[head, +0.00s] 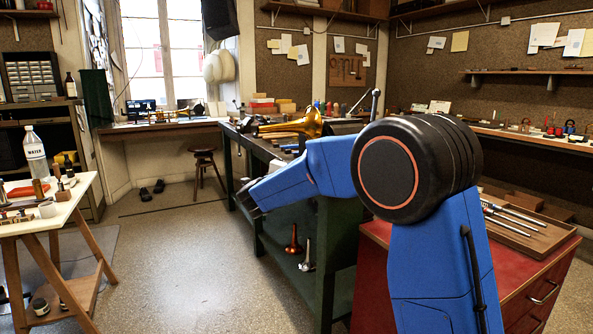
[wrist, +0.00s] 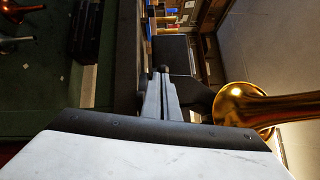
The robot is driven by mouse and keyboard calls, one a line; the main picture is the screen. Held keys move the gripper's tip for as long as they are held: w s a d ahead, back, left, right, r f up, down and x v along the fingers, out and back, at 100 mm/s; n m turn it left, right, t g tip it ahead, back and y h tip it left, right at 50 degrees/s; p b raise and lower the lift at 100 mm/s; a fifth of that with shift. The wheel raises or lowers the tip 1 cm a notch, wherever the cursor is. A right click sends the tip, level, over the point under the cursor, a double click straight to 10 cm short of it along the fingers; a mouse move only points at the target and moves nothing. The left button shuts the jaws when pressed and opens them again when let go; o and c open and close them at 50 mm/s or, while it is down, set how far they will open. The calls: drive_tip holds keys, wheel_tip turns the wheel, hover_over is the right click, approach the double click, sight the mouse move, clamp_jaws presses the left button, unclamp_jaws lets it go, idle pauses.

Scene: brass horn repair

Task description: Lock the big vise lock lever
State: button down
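In the head view, a thin metal lever with a round knob (head: 375,98) sticks up behind my arm's black elbow. I cannot tell whether it is the big vise's lock lever. A dark vise-like shape (head: 343,127) stands at its left on the green bench, partly hidden by my arm. My gripper (head: 246,198) hangs at the bench's near left side, low and well left of the lever. In the wrist view my gripper's grey fingers (wrist: 161,82) lie close together, with nothing seen between them. No lever shows clearly there.
A brass horn (head: 290,125) lies on the green bench; its bell (wrist: 240,107) is right of the fingers in the wrist view. A red cabinet (head: 525,275) with a tool tray stands at right. A stool (head: 204,160) stands behind.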

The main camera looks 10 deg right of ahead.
drive_tip(key=shift+w+a+m+g+h, duration=0.45)
drive_tip(key=shift+w+m+g+h, duration=0.2)
drive_tip(key=shift+m+g+h, duration=0.15)
drive_tip(key=shift+w+a+m+g+h, duration=0.5)
drive_tip(key=shift+w+m+g+h, duration=0.15)
drive_tip(key=shift+h, duration=0.3)
drive_tip(key=shift+w+a+m+g+h, duration=0.45)
drive_tip(key=shift+w+m+g+h, duration=0.2)
drive_tip(key=shift+g+h, duration=0.15)
drive_tip(key=shift+r, duration=0.1)
drive_tip(key=shift+a, duration=0.1)
